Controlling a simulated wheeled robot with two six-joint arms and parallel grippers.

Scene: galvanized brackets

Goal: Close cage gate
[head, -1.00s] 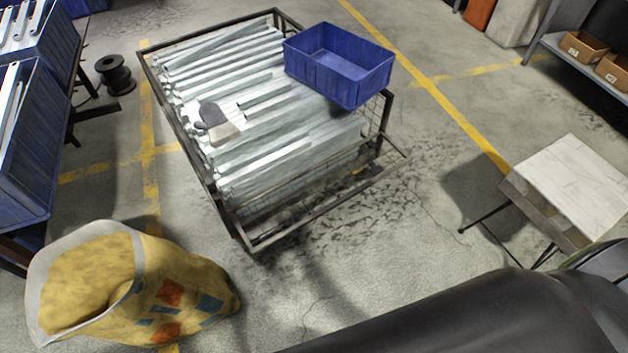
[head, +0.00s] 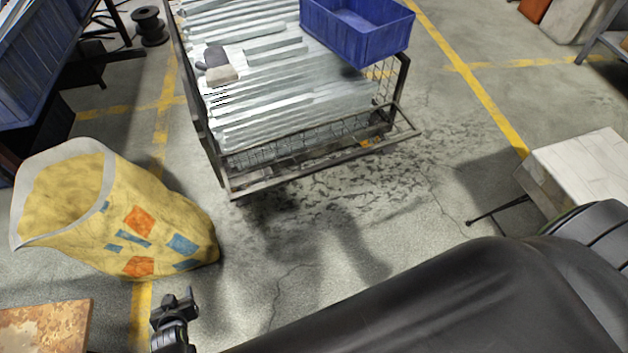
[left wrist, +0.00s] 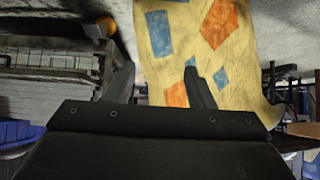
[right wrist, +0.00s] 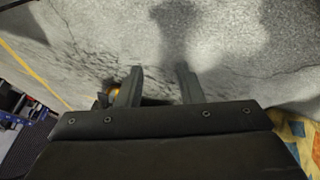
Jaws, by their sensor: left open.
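The dark metal cage (head: 205,142) stands at the top centre of the head view, filled with galvanized brackets (head: 275,95). Its near side is open above a low dark frame with mesh. A bar (head: 325,165) runs low along the front, close to the floor; I cannot tell for certain whether this is the lowered gate. My left gripper (head: 176,305) is open and empty at the bottom left, short of the cage and just below the sack. Its fingers (left wrist: 160,85) are apart in the left wrist view. My right gripper (right wrist: 157,85) is open and empty, above bare floor.
A pale-topped stand (head: 580,175) is at right, a rusty board (head: 45,328) at lower left. The floor before the cage is clear.

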